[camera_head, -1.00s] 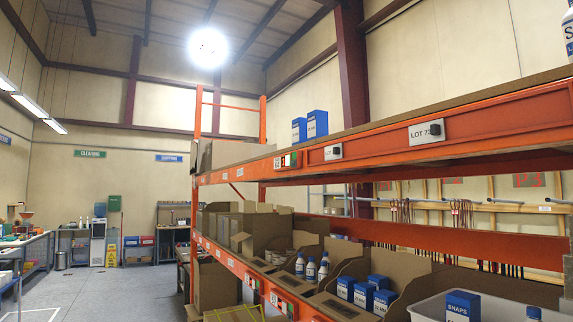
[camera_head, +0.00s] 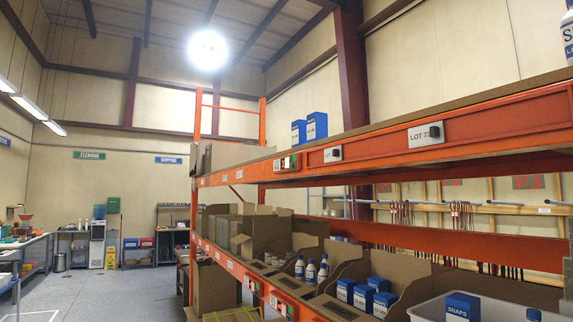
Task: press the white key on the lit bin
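An orange rack beam (camera_head: 380,147) crosses the right half of the head view. A small module with green and red parts (camera_head: 290,162) sits on the upper beam, beside a white label (camera_head: 277,165). Two more small modules sit on the lower beam, one at the left (camera_head: 252,285) and one at the right (camera_head: 283,306). They are too small to tell which one is lit or where a white key is. Open cardboard bins stand above the lower beam, one holding white bottles with blue caps (camera_head: 310,270) and one holding blue boxes (camera_head: 362,295). Neither of my grippers shows.
A white tub (camera_head: 424,311) with a blue SNAPS box (camera_head: 462,307) stands at the lower right. Two blue boxes (camera_head: 317,126) stand on the upper shelf. Open grey floor (camera_head: 130,294) lies left of the rack, with workbenches along the far left.

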